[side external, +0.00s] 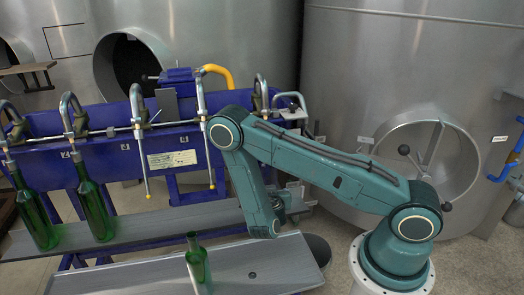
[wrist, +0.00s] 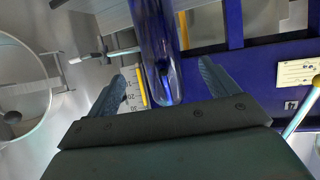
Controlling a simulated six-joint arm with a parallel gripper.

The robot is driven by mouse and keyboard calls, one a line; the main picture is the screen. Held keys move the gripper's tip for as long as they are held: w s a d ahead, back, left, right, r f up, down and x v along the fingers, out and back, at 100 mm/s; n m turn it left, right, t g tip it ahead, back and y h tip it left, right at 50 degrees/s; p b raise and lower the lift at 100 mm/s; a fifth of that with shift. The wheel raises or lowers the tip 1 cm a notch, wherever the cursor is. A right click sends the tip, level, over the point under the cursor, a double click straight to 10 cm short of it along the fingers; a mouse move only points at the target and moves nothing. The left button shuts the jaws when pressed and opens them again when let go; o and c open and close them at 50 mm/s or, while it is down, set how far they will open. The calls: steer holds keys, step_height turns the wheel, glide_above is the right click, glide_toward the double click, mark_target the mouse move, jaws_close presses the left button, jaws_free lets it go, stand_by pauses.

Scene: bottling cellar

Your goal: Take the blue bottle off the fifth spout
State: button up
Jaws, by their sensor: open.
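In the wrist view a dark blue glass bottle (wrist: 157,45) runs from the top edge down to the space between my fingers. Bare space shows between it and each finger. Whether it lies between the fingertips or beyond them I cannot tell. My gripper (wrist: 161,72) is open, one finger on each side of the bottle in the picture. In the side view my gripper is largely hidden behind my forearm, and I cannot make out the blue bottle there.
Two green bottles (side external: 95,208) stand at left under spouts on the grey shelf (side external: 150,225). Another green bottle (side external: 197,267) stands on the lower grey ledge (side external: 265,262) in front. A large steel tank (side external: 380,75) stands behind my arm. Two uncovered spouts have no bottle.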

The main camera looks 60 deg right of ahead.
steer(key=shift+x, duration=3.8)
steer(key=shift+w+d, duration=0.1)
steer(key=shift+w+d+f, duration=0.2)
steer(key=shift+d, duration=0.1)
steer(key=shift+w+d+f, duration=0.15)
steer(key=shift+d, duration=0.1)
steer(key=shift+w+d+f, duration=0.3)
steer(key=shift+w+d, duration=0.05)
steer(key=shift+d, duration=0.2)
steer(key=shift+w+d+f, duration=0.1)
steer(key=shift+d, duration=0.05)
steer(key=shift+c, duration=0.3)
jaws_close()
